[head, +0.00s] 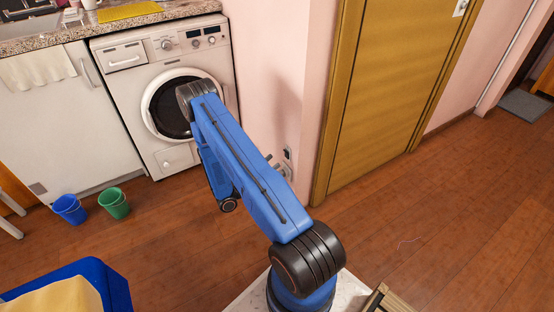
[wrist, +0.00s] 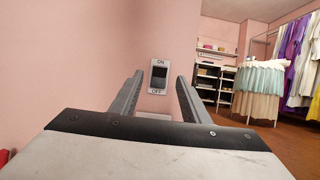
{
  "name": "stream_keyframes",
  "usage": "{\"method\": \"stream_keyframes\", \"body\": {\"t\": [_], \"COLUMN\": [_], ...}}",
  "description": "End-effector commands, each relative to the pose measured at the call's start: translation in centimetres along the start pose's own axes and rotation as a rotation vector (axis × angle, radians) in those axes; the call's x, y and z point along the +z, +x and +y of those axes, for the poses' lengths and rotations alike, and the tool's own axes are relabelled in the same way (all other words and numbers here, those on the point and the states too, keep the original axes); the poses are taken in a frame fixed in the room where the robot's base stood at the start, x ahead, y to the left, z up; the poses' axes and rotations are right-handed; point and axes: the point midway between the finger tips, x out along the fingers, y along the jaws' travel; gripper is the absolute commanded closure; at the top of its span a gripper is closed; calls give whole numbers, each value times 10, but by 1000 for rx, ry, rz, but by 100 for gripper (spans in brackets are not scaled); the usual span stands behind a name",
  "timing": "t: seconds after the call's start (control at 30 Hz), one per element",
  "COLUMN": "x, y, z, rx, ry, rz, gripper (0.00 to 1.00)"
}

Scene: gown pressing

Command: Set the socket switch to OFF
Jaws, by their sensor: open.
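The socket switch (wrist: 158,77) is on the pink wall in the wrist view. It is a pale plate with a dark rocker, marked ON at the top and OFF at the bottom. I cannot tell which way the rocker is tilted. My gripper (wrist: 158,82) is open and empty, with its two fingers pointing at the wall on either side of the switch in the picture. The fingers do not visibly touch it. In the head view a small wall fitting (head: 287,153) shows beside my arm, and my arm hides most of the gripper there.
A washing machine (head: 165,95) stands left of the pink wall. A blue bucket (head: 69,210) and a green bucket (head: 114,204) are on the floor. A wooden door (head: 395,85) is to the right. The wrist view shows shelves (wrist: 208,75) and hanging gowns (wrist: 296,65). Floor at right is clear.

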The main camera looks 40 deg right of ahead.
Motion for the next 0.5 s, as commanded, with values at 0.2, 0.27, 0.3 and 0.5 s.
{"method": "stream_keyframes", "body": {"t": [0.2,0.27,0.3,0.5], "x": [0,0,0,0], "y": [-43,-55,-62,-95], "z": [1,0,0,0], "rx": [3,3,4,2], "ry": [1,1,2,1], "rz": [0,0,0,0], "gripper": [58,58,58,58]}}
